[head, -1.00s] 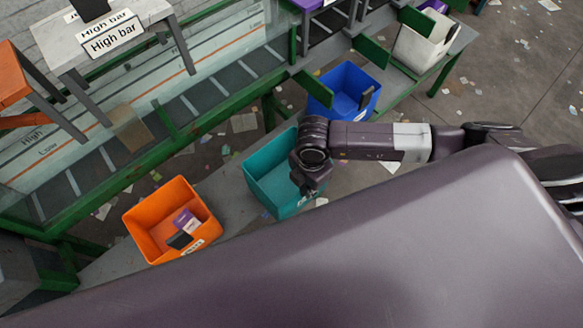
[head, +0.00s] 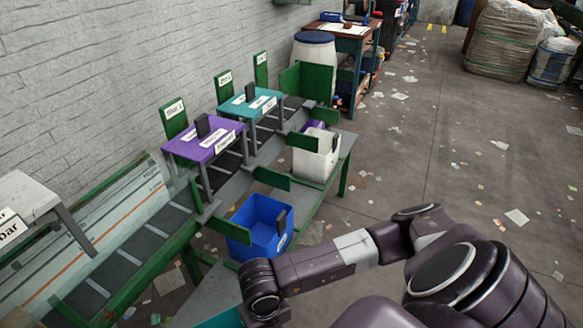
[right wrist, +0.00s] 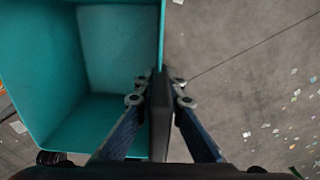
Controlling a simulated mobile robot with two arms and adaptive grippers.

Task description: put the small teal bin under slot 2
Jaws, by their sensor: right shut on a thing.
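The small teal bin (right wrist: 112,50) fills the left of the right wrist view, seen from above, and its visible inside looks empty. My right gripper (right wrist: 160,88) is shut on the dark upright grip (right wrist: 161,115) at the bin's right wall. In the head view only a strip of the teal bin (head: 222,319) shows at the bottom edge, beside my right wrist; the fingers are hidden there. Green boards with small labels (head: 174,112) stand along the far side of the belt; I cannot read the slot numbers surely. My left gripper is out of view.
A blue bin (head: 240,226) stands on the low shelf near the purple gate (head: 207,147). A white bin (head: 308,167) holding something purple stands farther along, near the teal gate (head: 248,107). Green dividers (head: 272,178) stick out from the belt. Littered floor lies right.

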